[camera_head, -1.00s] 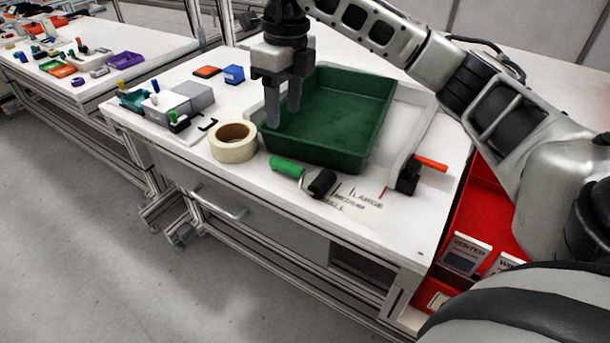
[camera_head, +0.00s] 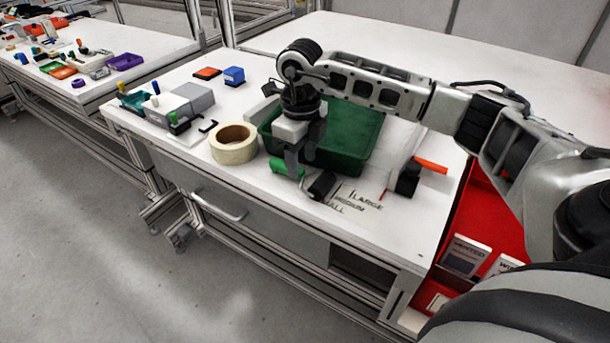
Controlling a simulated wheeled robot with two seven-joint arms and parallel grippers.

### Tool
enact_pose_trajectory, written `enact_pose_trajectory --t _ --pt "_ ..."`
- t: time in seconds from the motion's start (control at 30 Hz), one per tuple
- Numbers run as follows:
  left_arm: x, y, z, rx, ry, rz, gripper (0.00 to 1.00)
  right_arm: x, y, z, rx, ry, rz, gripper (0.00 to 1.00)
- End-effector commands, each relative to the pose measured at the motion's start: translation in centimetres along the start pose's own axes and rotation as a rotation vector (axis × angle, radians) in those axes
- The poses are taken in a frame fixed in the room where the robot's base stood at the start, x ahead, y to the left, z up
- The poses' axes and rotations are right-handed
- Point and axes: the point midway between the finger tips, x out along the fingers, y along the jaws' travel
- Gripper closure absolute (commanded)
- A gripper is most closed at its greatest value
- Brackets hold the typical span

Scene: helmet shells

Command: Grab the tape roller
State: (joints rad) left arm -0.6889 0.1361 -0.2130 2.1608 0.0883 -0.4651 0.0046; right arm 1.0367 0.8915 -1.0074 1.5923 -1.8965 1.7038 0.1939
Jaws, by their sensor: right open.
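The tape roller lies on the white worktable near its front edge. It has a green handle (camera_head: 282,167) on the left and a black roller head (camera_head: 322,185) on the right. My right gripper (camera_head: 297,171) points down at the roller, with its fingers at the part between handle and head and hiding some of it. It is open; whether the fingers touch the roller I cannot tell. My left gripper is not in view.
A green tray (camera_head: 355,150) stands right behind the roller, partly hidden by my right arm. A tape roll (camera_head: 234,150) stands to the left. A black holder with an orange bar (camera_head: 431,166) is to the right. Printed size labels (camera_head: 360,205) lie in front.

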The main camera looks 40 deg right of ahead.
Motion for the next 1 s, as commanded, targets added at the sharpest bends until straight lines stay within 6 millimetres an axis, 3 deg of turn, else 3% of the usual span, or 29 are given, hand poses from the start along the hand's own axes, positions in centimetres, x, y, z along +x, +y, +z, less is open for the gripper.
enact_pose_trajectory --t 0.2,0.43,0.47,0.6,0.63,1.0 --pt "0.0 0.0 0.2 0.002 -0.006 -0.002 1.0 2.5 0.0 -0.2 -0.001 0.001 0.0 0.53" --pt "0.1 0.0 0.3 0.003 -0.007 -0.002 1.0 2.6 0.0 -0.1 -0.001 0.0 0.0 0.53" --pt "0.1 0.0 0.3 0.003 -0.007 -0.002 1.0 2.6 0.0 -0.1 -0.001 0.0 0.0 0.55" --pt "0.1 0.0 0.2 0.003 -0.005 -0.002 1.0 2.6 0.0 -0.1 -0.001 -0.001 0.0 0.94" --pt "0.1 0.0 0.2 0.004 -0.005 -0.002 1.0 2.6 0.0 -0.1 -0.001 -0.001 0.0 1.0" --pt "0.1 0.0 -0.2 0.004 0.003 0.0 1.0 2.2 -0.1 -0.1 -0.001 -0.003 0.0 1.0"
